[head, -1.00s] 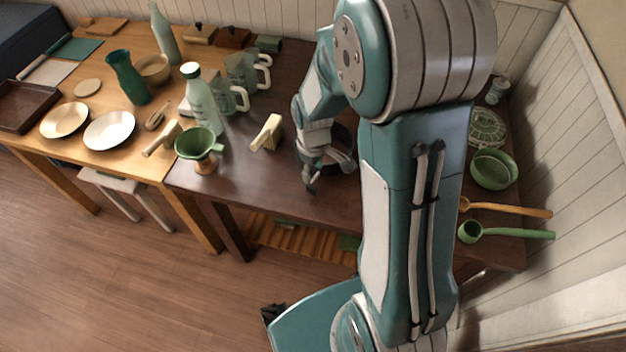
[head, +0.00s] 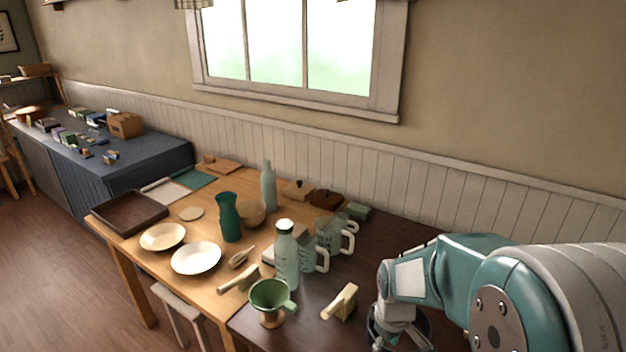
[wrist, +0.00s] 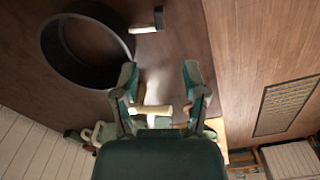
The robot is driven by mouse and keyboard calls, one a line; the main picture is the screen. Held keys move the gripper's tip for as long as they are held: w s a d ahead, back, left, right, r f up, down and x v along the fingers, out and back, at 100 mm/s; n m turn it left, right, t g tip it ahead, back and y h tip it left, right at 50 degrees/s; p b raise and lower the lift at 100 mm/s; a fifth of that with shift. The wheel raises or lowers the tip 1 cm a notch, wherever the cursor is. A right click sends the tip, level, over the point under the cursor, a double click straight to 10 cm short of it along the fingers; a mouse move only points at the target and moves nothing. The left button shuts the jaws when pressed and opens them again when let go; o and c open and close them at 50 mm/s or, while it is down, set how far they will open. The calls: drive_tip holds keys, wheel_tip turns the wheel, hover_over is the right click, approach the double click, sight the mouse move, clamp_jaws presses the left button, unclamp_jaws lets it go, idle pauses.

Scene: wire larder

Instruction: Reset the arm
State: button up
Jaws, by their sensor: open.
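My gripper (wrist: 160,76) is open in the wrist view, its two teal fingers apart with nothing between the tips. Dark wooden tabletop shows past them.
A cream wooden tool (head: 342,301), a green funnel (head: 267,294), a pale bottle (head: 287,262) and measuring jugs (head: 328,235) stand left of my arm. Plates (head: 196,258) and a teal vase (head: 229,218) are farther left. A panelled wall (head: 420,190) runs behind.

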drive_tip(key=s+a+r+m+t, duration=0.2)
drive_tip(key=s+r+m+t, duration=0.3)
drive_tip(key=s+r, duration=0.9)
wheel_tip(320, 180, up, 4)
drive_tip(key=shift+s+f+m, duration=0.1)
drive_tip(key=shift+s+m, duration=0.25)
drive_tip(key=shift+m, duration=0.45)
